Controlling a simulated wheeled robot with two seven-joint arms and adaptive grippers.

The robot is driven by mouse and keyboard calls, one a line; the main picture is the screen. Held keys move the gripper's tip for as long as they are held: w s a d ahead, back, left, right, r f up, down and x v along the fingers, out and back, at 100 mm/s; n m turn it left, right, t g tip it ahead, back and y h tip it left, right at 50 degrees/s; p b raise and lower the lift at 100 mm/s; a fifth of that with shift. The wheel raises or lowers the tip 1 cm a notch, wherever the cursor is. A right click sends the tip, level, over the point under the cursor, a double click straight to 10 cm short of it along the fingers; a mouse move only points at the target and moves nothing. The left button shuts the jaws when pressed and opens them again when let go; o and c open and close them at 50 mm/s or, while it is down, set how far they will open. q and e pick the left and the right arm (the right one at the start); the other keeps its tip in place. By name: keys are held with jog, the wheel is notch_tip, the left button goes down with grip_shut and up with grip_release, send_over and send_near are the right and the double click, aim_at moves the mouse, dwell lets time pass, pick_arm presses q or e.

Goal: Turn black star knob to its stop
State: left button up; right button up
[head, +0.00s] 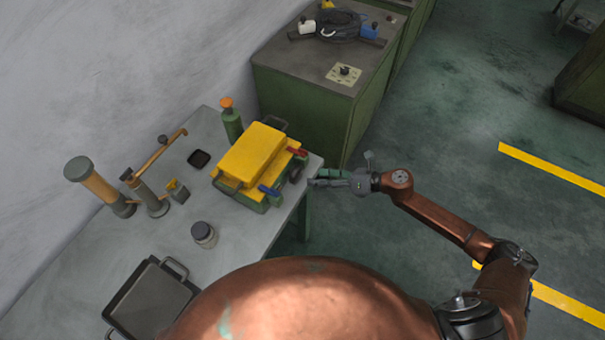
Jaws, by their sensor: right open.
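A dark round knob (296,173), which looks like the black star knob, sits on the right side of a yellow and green machine (250,152) at the table's right edge. Its lobes and angle are too small to make out. My right gripper (318,179) reaches in from the right, its fingers pointing left at the knob. It is open, with a small gap to the knob; I see nothing between its fingers. My left gripper is not in view.
Red and blue handles (270,190) flank the knob. A green bottle (232,122) stands behind the machine. The grey table (150,235) also holds a jar (204,234), a black tray (152,300) and brass-coloured posts.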

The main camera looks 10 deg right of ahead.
aim_at(300, 175)
jog(key=x, duration=0.6)
jog(key=shift+w+a+f, duration=0.15)
jog(key=shift+w+a, duration=0.05)
jog(key=shift+a, duration=0.05)
jog(key=shift+c, duration=0.5)
jog(key=c, duration=1.1)
jog(key=shift+o, duration=0.2)
jog(key=m+b, duration=0.1)
jog(key=m+g+y+b, duration=0.1)
jog(key=m, duration=0.1)
jog(key=shift+w+d+f+b, duration=0.1)
jog(key=shift+w+f+b, duration=0.05)
jog(key=shift+f+b, duration=0.2)
jog(key=shift+m+y, duration=0.4)
jog(key=shift+y, duration=0.1)
jog(key=shift+r+m, duration=0.2)
jog(key=shift+m, duration=0.1)
